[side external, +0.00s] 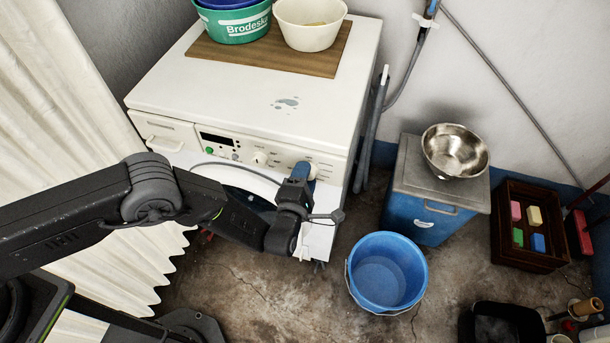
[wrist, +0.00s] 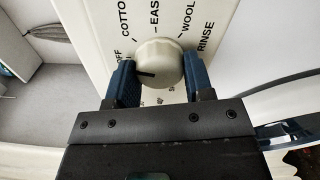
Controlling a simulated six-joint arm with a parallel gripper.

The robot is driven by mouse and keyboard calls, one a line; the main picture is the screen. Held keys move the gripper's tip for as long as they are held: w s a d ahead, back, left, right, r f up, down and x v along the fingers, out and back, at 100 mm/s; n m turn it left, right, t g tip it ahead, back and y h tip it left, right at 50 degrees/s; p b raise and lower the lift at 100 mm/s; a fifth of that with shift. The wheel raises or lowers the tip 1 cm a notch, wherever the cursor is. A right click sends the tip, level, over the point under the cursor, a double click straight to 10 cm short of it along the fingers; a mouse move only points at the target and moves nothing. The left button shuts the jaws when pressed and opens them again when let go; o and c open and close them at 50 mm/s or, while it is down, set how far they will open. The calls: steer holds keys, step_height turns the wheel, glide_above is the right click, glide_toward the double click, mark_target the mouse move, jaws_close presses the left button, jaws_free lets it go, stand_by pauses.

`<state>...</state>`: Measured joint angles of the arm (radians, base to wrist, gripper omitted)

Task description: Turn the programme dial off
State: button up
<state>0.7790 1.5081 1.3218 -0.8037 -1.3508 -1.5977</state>
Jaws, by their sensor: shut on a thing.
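The programme dial (wrist: 160,55) is a round cream knob with a dark pointer line, on a cream panel printed with OFF, COTTO..., EAS..., WOOL and RINSE. The pointer line faces left in the wrist view, a little below the OFF print, which my left finger partly borders. My gripper (wrist: 158,66) is shut on the dial, one blue finger on each side. In the side view my gripper (side external: 302,170) is at the right part of the front panel of the white washing machine (side external: 230,85) and hides most of the dial.
Another knob (side external: 260,158) and a small display (side external: 217,139) sit left on the panel. A green tub (side external: 238,30) and a cream bowl (side external: 310,38) stand on a board on top. A blue bucket (side external: 386,275) stands on the floor, right of the machine.

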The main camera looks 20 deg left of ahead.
steer(key=shift+n, duration=1.1)
steer(key=o, duration=0.9)
steer(key=s, duration=1.3)
steer(key=shift+s, duration=0.4)
